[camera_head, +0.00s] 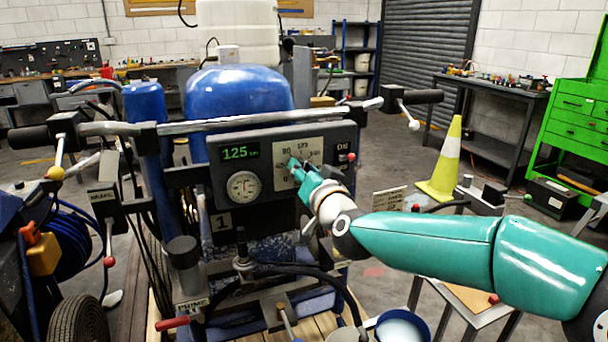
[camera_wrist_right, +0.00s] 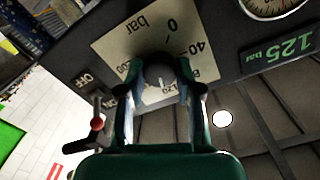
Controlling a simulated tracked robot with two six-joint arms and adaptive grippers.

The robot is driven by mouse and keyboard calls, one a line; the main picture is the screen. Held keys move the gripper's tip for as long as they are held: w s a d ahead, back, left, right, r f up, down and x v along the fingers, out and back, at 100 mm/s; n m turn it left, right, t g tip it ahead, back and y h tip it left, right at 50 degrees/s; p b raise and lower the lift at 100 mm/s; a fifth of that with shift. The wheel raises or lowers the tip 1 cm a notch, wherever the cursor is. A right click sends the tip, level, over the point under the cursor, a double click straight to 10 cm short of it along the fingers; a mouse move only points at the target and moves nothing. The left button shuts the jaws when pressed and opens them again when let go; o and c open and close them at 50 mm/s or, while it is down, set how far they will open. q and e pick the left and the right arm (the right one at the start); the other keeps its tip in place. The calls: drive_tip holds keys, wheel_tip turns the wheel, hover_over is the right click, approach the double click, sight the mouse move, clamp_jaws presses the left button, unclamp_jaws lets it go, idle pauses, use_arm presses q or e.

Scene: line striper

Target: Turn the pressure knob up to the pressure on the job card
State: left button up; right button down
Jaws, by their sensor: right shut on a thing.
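The pressure knob (camera_wrist_right: 162,70) is dark and sits in the middle of a cream scale plate (camera_head: 312,149) marked in bar. My right gripper (camera_head: 298,168) is at the plate, its fingers shut on the knob from both sides. The wrist view shows the gripper (camera_wrist_right: 163,82) with the knob between its fingers. The gripper hides most of the knob in the head view, and its pointer setting is not clear. The green display (camera_head: 239,152) reads 125 bar. A small white card (camera_head: 389,200) stands right of the machine; its print is too small to read.
A round gauge (camera_head: 244,187) sits left of the scale plate. An ON switch with a red-tipped lever (camera_wrist_right: 97,123) is close beside the gripper. The handlebar (camera_head: 235,123) runs above the panel. A yellow cone (camera_head: 443,160) and a blue-rimmed bucket (camera_head: 402,327) stand at right.

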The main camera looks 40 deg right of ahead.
drive_tip(key=c, duration=0.8)
unclamp_jaws()
drive_tip(key=shift+o, duration=0.2)
drive_tip(key=v, duration=1.2)
drive_tip(key=shift+f, duration=0.15)
